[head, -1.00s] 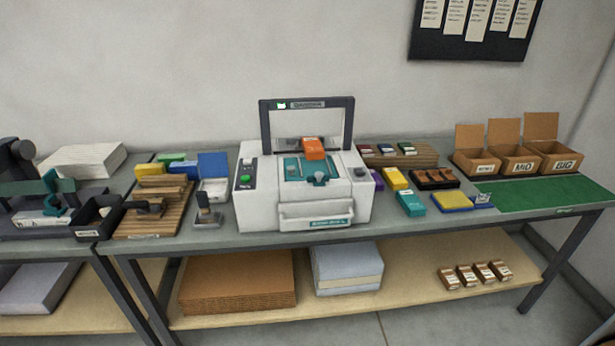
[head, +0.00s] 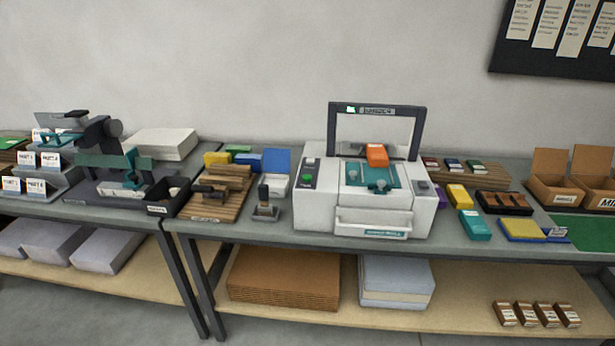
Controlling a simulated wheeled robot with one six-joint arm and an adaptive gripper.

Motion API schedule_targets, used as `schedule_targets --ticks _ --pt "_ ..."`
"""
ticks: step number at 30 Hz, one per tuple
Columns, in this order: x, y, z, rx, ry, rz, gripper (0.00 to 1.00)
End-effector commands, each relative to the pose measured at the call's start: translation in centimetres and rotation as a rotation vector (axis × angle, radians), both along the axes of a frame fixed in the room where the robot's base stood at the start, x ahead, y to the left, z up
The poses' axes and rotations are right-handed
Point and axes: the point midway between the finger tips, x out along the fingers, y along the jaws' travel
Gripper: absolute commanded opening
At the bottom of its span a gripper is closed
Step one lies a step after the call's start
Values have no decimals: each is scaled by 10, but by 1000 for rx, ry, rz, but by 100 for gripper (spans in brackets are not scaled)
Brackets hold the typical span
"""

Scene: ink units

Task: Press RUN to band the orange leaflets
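The banding machine (head: 318,214) is a white box with a dark upright arch and stands on the grey table in the head view. The orange leaflets (head: 377,155) sit on its teal bed (head: 366,176), in front of the arch opening. A dark control strip on the machine's left top carries a green button (head: 308,177), likely RUN; its lettering is too small to read. A small light shows at the top left of the arch. My gripper is not in this view.
Left of the machine stand a stamp (head: 265,212), a wooden rack (head: 220,195) and an open blue-lidded box (head: 277,172). On its right lie a yellow block (head: 458,195), a teal block (head: 474,224) and cardboard boxes (head: 556,192). Floor shows below the table.

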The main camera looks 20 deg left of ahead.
Motion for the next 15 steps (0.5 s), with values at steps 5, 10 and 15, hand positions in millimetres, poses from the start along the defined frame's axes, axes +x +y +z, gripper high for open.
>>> schedule_targets --ticks 5,10,15 --pt "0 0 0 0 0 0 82" --pt "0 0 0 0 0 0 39" --pt "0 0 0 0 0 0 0"
